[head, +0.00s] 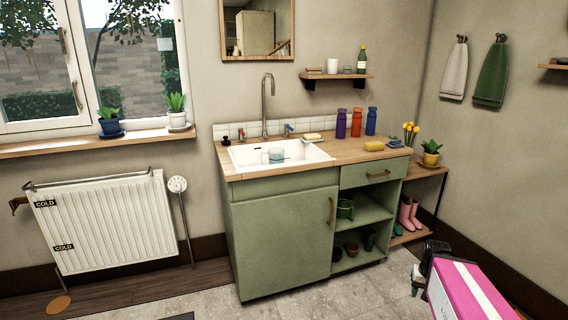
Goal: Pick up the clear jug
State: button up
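A clear vessel that looks like the jug (272,156) is in the white sink (250,157), below the tap. It is small in view, and I cannot tell whether it holds water or which way its handle points. My gripper (418,282) shows small and partly hidden at the lower right, at the end of my pink and black arm. It is low over the floor, well away from the sink and the jug. I cannot make out whether its fingers are open or shut.
The sink is set in a wooden worktop (355,149) on a green cabinet (285,243). A tall tap (267,105) rises behind it. Purple, red and blue bottles (356,122) stand to the right. A radiator (103,221) is at left. The tiled floor in front is clear.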

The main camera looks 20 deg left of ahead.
aim_at(276, 154)
jog(key=u, duration=1.25)
jog(key=k+j, duration=0.25)
jog(key=k, duration=0.15)
jog(key=i+l+z, duration=0.15)
jog(key=i, duration=0.3)
jog(key=i+l+z, duration=0.15)
jog(key=i, duration=0.25)
jog(key=i+l+z, duration=0.1)
jog(key=i, duration=0.35)
jog(key=i+l+u, duration=0.25)
jog(key=l, duration=0.2)
jog(key=k+j, duration=0.05)
jog(key=k, duration=0.05)
